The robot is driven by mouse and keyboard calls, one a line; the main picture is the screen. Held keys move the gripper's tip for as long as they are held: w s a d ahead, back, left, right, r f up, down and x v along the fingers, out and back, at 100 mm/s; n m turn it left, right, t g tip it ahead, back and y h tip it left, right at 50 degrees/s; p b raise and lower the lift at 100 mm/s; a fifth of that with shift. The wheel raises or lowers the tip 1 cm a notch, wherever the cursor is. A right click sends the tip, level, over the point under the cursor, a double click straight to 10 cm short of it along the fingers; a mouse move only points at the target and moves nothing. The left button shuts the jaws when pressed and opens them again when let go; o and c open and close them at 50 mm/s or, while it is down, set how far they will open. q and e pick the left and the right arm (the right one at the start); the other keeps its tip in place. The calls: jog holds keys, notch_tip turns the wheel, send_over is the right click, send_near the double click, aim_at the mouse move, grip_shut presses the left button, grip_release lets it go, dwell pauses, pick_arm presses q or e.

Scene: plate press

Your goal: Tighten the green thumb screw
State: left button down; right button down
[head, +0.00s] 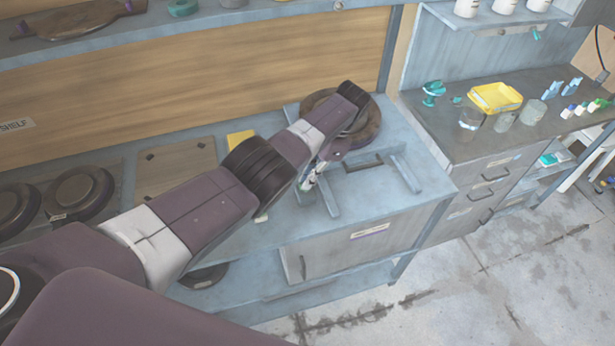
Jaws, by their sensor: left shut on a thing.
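My left arm reaches across from the lower left to the grey-blue press bench. Its gripper (310,184) points down in front of the round brown plate (372,123). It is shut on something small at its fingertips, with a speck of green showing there. This appears to be the green thumb screw, but it is too small and too covered to make out fully. Whether the screw is seated cannot be seen. My right gripper is not in view.
Grey rails (405,172) and a dark handle (363,163) lie right of the gripper. Dark round plates (80,193) and a yellow block (240,138) sit left on the bench. The right counter holds a yellow tray (495,97), jars and teal parts (433,90). The floor in front is open.

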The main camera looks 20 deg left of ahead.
pick_arm(q)
jog(key=c, duration=2.1)
grip_release()
jog(key=v, duration=1.2)
jog(key=shift+d, duration=0.1)
jog(key=shift+f, duration=0.1)
